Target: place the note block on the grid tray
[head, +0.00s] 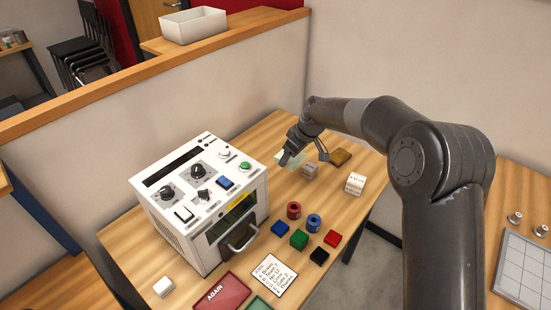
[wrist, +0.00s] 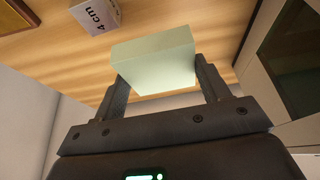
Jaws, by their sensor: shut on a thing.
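A pale green block, which looks like the note block (head: 290,160), is at the back of the middle table, right of the white machine. My gripper (head: 303,150) is shut on it. In the wrist view the note block (wrist: 155,62) sits between the two fingers of my gripper (wrist: 161,80). I cannot tell whether it is clear of the wood. The grid tray (head: 522,270) lies on a separate table at the right edge of the head view, partly cut off. Its visible surface is pale with grid lines, and bare.
The white machine (head: 205,205) fills the left of the table. Metal knobs (head: 514,218) stand behind the tray. A gap separates the two tables.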

